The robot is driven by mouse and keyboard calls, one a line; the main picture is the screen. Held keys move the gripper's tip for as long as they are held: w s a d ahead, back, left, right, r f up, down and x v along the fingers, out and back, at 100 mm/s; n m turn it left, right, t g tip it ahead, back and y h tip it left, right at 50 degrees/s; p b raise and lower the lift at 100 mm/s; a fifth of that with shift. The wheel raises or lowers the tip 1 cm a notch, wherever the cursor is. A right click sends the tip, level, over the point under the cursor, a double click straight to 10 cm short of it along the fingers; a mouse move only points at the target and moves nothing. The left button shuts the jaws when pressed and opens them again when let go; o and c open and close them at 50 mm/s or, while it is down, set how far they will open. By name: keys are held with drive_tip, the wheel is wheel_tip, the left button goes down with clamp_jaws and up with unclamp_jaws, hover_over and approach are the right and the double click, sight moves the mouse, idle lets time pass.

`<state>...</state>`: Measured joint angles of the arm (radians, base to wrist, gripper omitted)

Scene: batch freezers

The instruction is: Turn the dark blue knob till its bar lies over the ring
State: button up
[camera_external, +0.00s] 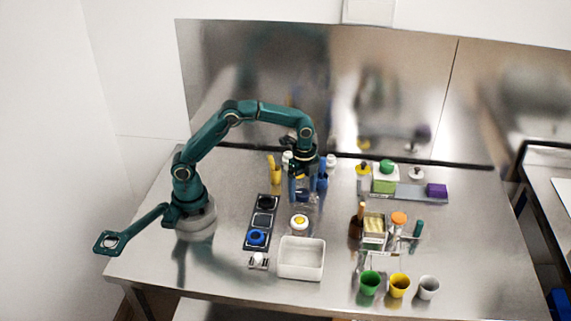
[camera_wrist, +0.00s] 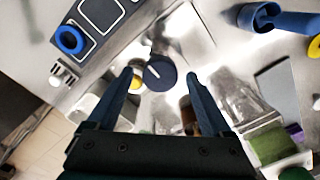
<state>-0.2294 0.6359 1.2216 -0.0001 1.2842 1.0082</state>
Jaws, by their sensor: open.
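In the wrist view the dark blue knob (camera_wrist: 159,73) is a round disc with a thin pale bar on its face. The bar points to the upper left of the picture. My gripper (camera_wrist: 159,75) is open, with one fingertip on each side of the knob and visible gaps to it. I cannot tell how high the fingertips are above it. In the outside view my gripper (camera_external: 305,190) points down over the back middle of the table, and the knob is not clear there. I cannot make out the ring mark for the bar.
A dark panel (camera_external: 250,244) with a blue ring-shaped piece (camera_external: 257,237) lies to the left. A yellow-centred white piece (camera_external: 299,221) and a white bin (camera_external: 301,273) stand in front. Blue (camera_external: 323,180) and yellow (camera_external: 274,172) items stand close to my gripper. Coloured cups (camera_external: 398,286) are front right.

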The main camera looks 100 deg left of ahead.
clamp_jaws()
drive_tip(key=shift+n, duration=0.3)
drive_tip(key=n, duration=0.3)
drive_tip(key=shift+n, duration=0.3)
drive_tip(key=n, duration=0.9)
drive_tip(key=shift+a+n, duration=0.1)
drive_tip(key=shift+n, duration=2.2)
